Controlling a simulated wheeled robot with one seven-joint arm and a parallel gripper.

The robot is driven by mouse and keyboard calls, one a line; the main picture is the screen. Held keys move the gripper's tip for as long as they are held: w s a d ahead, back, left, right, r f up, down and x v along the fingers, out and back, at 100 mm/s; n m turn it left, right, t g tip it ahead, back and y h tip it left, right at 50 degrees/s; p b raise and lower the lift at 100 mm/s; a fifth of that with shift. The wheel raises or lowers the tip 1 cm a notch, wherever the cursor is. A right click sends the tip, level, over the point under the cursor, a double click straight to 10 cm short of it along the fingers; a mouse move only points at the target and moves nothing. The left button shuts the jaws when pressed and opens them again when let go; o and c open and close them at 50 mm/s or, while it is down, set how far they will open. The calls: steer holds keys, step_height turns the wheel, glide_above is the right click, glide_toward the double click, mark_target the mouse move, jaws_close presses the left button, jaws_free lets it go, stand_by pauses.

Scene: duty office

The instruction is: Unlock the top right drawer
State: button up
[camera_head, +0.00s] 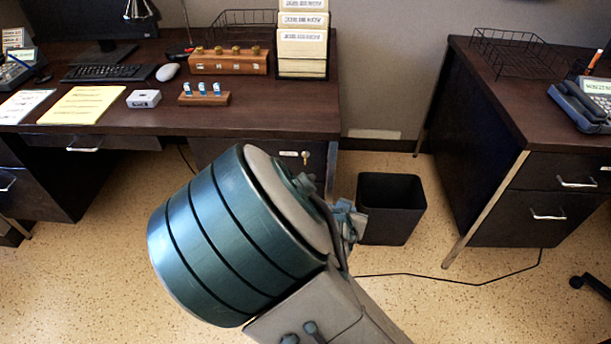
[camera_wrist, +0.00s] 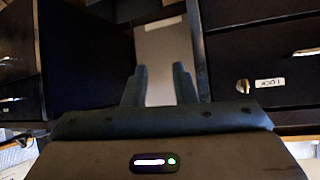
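The top right drawer (camera_head: 262,150) is under the right end of the left desk and looks closed, partly hidden by my arm. Its front has a white label (camera_head: 288,153) and a small brass-coloured key or lock (camera_head: 305,156). In the wrist view a drawer front (camera_wrist: 285,100) at the right carries a label reading like "LOCK" (camera_wrist: 270,82) and a round metal lock (camera_wrist: 243,86); I cannot tell if a key is in it. My gripper (camera_wrist: 160,82) is open and empty, its fingers left of that lock and apart from it.
A black waste bin (camera_head: 390,208) stands on the floor right of the left desk. A second desk (camera_head: 520,100) with drawers is at the right. A cable (camera_head: 480,283) runs over the floor. A key rack (camera_head: 204,97) and a wooden box (camera_head: 228,62) sit on the left desk.

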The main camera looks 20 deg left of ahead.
steer(key=s+a+r+n+t+y+b, duration=0.1)
steer(key=a+n+t+y+b, duration=0.15)
steer(key=a, duration=0.25)
steer(key=s+a+r+n+t+y+b, duration=0.1)
steer(key=a+r+t+y+b, duration=0.15)
steer(key=a+t, duration=0.2)
steer(key=b+x, duration=0.3)
steer(key=x, duration=1)
steer(key=shift+w+a+f+g+b, duration=0.2)
steer(key=shift+a+f+g+b, duration=0.15)
steer(key=shift+f, duration=0.3)
jaws_close()
steer(key=shift+d+h, duration=0.15)
steer(key=shift+h, duration=0.25)
